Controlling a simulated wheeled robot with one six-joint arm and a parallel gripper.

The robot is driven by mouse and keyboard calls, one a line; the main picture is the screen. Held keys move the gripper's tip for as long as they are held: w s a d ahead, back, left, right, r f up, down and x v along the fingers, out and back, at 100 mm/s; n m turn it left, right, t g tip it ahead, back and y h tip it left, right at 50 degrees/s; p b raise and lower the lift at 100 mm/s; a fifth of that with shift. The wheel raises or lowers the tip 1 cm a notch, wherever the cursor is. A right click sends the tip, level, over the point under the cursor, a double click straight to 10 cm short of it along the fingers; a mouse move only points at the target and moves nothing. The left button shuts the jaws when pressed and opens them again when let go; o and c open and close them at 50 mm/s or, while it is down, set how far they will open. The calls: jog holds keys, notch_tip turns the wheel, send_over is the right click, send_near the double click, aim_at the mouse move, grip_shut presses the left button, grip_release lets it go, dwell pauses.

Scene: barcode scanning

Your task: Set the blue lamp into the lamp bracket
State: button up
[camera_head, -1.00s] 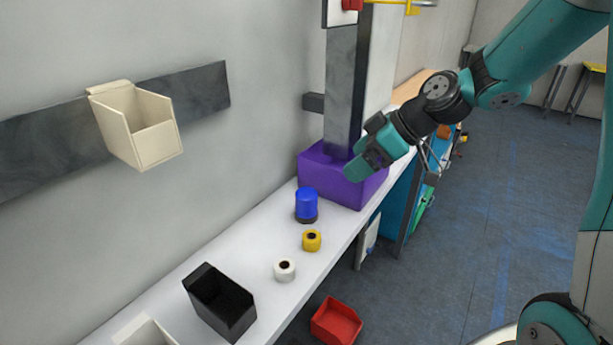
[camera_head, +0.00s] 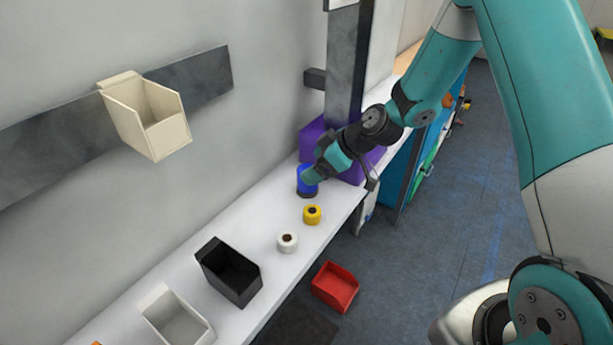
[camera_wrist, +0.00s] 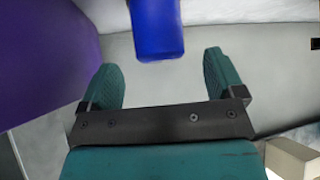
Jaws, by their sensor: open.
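The blue lamp (camera_head: 306,187), a blue cylinder on a dark base, stands upright on the white bench (camera_head: 225,228) in front of the purple block. My gripper (camera_head: 311,176) is at the lamp in the head view and covers its upper part. In the wrist view my gripper (camera_wrist: 160,62) is open, with its two teal fingers spread apart. The lamp (camera_wrist: 157,28) shows between and just beyond the fingertips, with a gap to each finger visible. I cannot make out the lamp bracket for certain in either view.
The purple block (camera_head: 313,132) with a grey column (camera_head: 345,75) stands close behind the lamp. Yellow (camera_head: 312,215) and white (camera_head: 287,243) rolls and a black bin (camera_head: 230,272) stand nearer. A beige bin (camera_head: 147,115) hangs on the wall. A red bin (camera_head: 335,287) is lower, beside the bench.

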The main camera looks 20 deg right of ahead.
jog(key=shift+p+x, duration=0.55)
jog(key=shift+x, duration=1.3)
jog(key=shift+s, duration=0.1)
jog(key=c, duration=1.1)
jog(key=shift+c, duration=0.2)
